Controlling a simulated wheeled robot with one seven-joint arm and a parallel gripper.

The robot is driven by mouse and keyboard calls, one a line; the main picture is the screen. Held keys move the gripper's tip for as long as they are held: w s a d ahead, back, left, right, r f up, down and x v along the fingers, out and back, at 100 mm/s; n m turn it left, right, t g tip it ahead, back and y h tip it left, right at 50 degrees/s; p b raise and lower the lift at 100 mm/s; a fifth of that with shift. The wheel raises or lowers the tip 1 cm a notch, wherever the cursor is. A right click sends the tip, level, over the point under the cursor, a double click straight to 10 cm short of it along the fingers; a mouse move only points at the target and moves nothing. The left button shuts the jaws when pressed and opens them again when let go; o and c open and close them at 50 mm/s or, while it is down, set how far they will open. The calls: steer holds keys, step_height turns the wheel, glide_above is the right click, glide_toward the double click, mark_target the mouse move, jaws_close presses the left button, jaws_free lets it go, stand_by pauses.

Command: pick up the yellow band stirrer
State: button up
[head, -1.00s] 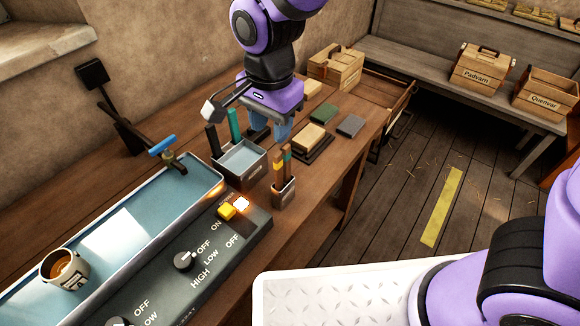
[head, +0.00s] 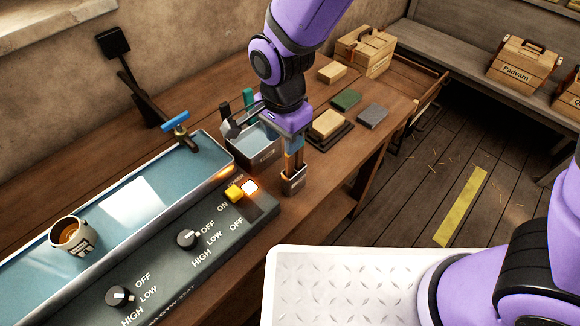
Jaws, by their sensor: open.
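The stirrers stand upright in a small metal holder (head: 293,184) on the bench, right of the control panel's far end. In the head view only the lower brown part of the yellow band stirrer (head: 289,163) shows, close beside another stirrer (head: 299,160). The yellow band itself is hidden or too small to make out. My gripper (head: 294,148) points down directly over the holder, its bluish fingers open at the stirrers' upper ends. Whether the fingers straddle one stirrer or both, or touch either, I cannot tell.
A metal bin (head: 262,146) with dark and green-handled tools stands just left of my gripper. A sponge-like block (head: 328,123) on a dark tray lies to the right. The blue trough (head: 140,195) holds a mug (head: 72,235). The control panel (head: 160,262) is in front.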

mark_target(289, 160)
steer(key=f, duration=0.2)
steer(key=d+f, duration=0.1)
steer(key=f, duration=0.1)
steer(key=shift+f, duration=0.35)
steer(key=shift+c, duration=0.2)
jaws_close()
